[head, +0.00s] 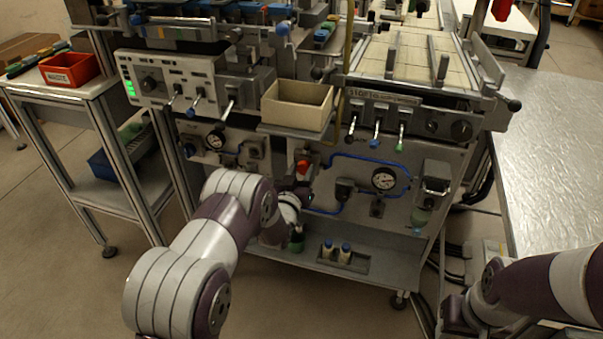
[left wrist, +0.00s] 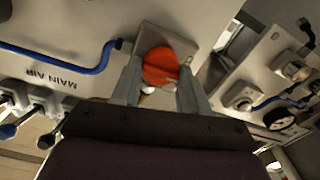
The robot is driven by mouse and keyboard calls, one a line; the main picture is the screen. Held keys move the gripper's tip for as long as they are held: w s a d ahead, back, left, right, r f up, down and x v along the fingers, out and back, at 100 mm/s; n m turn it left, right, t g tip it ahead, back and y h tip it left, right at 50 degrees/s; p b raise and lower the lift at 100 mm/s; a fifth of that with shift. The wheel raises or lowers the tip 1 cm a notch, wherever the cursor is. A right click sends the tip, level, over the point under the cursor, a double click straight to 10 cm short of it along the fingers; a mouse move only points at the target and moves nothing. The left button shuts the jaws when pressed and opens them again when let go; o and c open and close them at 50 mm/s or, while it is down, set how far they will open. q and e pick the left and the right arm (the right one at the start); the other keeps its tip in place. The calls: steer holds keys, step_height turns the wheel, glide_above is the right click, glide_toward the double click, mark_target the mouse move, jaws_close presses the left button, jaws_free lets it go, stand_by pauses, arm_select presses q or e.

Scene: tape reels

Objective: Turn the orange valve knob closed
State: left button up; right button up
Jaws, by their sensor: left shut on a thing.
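The orange valve knob (head: 302,167) is on the front panel of the machine, below the cream bin. In the left wrist view the orange knob (left wrist: 160,66) sits in front of a light metal plate. My left gripper (head: 299,180) is at the knob. In the left wrist view the fingers of my left gripper (left wrist: 160,82) stand on either side of the knob and are shut on it. The gripper partly hides the knob in the head view. My right arm shows at the lower right of the head view, but its gripper is not visible.
A cream bin (head: 297,104) sits on a ledge just above the knob. Blue hoses and a pressure gauge (head: 384,180) are to its right. "MAIN AIR" lettering (left wrist: 50,76) shows in the left wrist view.

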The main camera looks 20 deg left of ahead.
arm_select(q)
steer(key=o, duration=1)
steer(key=shift+o, duration=0.2)
steer(key=s+p, duration=0.2)
steer(key=s, duration=1)
steer(key=shift+s+a, duration=0.2)
steer(key=shift+s, duration=0.2)
steer(key=shift+f, duration=0.15)
